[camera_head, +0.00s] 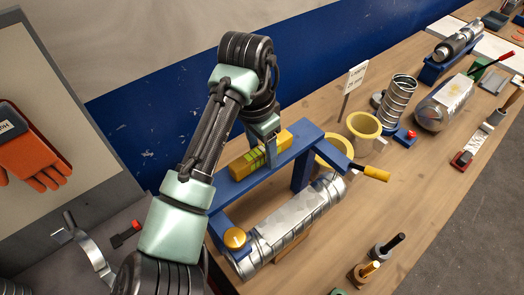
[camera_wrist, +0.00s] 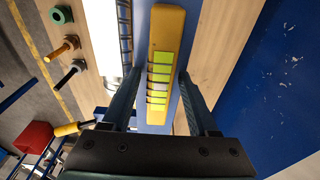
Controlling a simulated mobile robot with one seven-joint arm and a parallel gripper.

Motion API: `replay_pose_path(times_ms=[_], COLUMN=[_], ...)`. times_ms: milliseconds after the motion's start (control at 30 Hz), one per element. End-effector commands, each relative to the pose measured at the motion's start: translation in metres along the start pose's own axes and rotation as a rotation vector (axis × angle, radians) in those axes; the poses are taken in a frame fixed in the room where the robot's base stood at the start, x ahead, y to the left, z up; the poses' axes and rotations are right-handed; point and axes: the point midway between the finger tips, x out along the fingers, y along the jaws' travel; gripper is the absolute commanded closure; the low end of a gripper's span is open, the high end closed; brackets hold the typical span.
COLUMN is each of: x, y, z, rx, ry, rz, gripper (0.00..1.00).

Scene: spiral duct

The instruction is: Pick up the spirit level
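The spirit level (camera_head: 256,156) is a yellow bar with green vials. It lies along the top of a blue frame (camera_head: 303,134). In the wrist view the level (camera_wrist: 168,32) runs lengthwise between my fingers, its vials facing the camera. My gripper (camera_head: 269,140) is above the level, pointing down at it. In the wrist view my gripper (camera_wrist: 158,75) is open, with one finger on each side of the level and gaps showing between the fingers and its sides. Whether the fingertips reach below its top face is hard to tell.
A silver spiral duct (camera_head: 292,226) lies under the blue frame. A yellow-handled lever (camera_head: 372,173) sticks out at right. Yellow rings (camera_head: 364,126), an upright duct piece (camera_head: 398,97) and a sign (camera_head: 355,77) stand behind. Bolts (camera_head: 390,246) stand at front right. A blue-and-white wall is close behind.

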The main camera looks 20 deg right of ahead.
Motion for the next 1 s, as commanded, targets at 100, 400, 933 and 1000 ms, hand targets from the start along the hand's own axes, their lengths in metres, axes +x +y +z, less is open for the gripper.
replay_pose_path(times_ms=[100,400,933,1000], x=[0.000,-0.001,-0.031,-0.046], y=[0.000,0.000,-0.001,-0.001], z=[0.000,0.000,-0.004,-0.007], rx=[0.000,0.000,0.001,0.002], ry=[0.000,0.000,0.003,0.003], rz=[0.000,0.000,-0.006,-0.006], gripper=[0.64,1.00,1.00,1.00])
